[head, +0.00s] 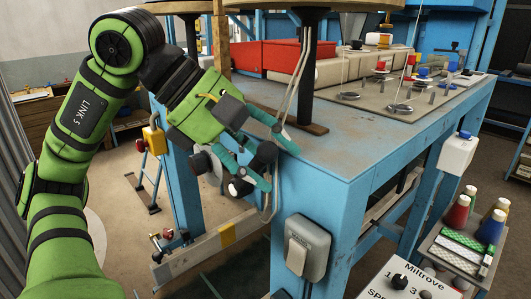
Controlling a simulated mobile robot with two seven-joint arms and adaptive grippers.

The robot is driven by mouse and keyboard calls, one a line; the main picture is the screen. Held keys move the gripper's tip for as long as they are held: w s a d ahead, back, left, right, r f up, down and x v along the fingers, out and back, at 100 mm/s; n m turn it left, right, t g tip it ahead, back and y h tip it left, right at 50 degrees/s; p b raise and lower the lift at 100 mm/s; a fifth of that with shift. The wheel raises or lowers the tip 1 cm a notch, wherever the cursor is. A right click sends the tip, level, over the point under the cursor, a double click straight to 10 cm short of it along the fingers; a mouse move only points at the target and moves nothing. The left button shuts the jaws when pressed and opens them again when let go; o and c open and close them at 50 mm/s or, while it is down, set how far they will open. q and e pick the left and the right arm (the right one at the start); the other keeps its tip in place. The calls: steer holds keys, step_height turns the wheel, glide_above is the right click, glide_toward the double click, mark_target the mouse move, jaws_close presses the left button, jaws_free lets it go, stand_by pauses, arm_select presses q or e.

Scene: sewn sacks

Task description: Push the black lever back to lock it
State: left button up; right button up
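My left gripper (277,165) reaches in from the upper left, beside the near left edge of the blue machine table (345,150). Its two teal fingers are spread apart. A dark rounded piece (264,157) shows between them; I cannot tell whether it is the black lever's knob or part of the gripper. No black lever can be made out for certain, and the gripper may hide it. My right gripper is not in view.
A grey switch box (308,248) hangs on the table's front, below my gripper. A control panel (411,283) with a black knob is at the lower right. A tray of thread cones (463,247) stands right. A red part (280,57) lies on the table behind.

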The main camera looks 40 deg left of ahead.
arm_select(q)
steer(key=shift+s+a+r, duration=0.1)
steer(key=shift+s+r, duration=0.1)
steer(key=shift+r, duration=0.35)
steer(key=v, duration=1.1)
steer(key=shift+f, duration=0.2)
steer(key=shift+s, duration=0.15)
stand_by(0.3)
